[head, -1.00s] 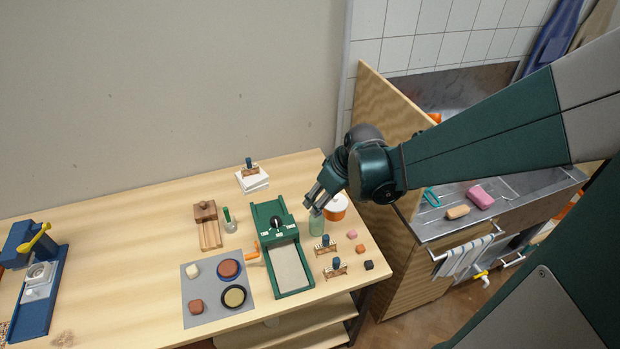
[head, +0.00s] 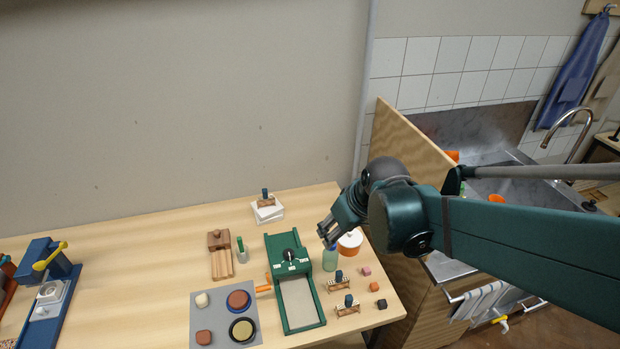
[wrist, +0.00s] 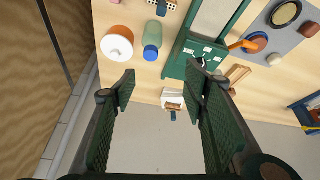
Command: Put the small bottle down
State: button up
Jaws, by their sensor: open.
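The small bottle (head: 330,260) is pale green and stands upright on the wooden table, just right of the green press-like device. In the wrist view the bottle (wrist: 152,42) shows a blue part and lies beyond the fingertips, with clear space between. My gripper (head: 328,238) is above and behind the bottle in the head view, pointing down at a slant. In the wrist view my gripper (wrist: 160,84) has its two fingers wide apart with nothing between them. The fingertips partly overlap the bottle's top in the head view.
A white and orange pot (head: 351,240) stands close right of the bottle. The green device (head: 284,247) is close on its left. Small stands (head: 347,305) and coloured blocks (head: 374,287) lie in front. A wooden panel (head: 411,150) rises at the right. The table's left middle is clear.

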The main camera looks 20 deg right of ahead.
jog(key=s+a+r+m+t+h, duration=0.1)
jog(key=s+r+m+t, duration=0.1)
jog(key=s+r, duration=0.6)
jog(key=shift+s+a+m, duration=0.4)
jog(key=shift+s+m, duration=0.1)
jog(key=shift+s, duration=0.7)
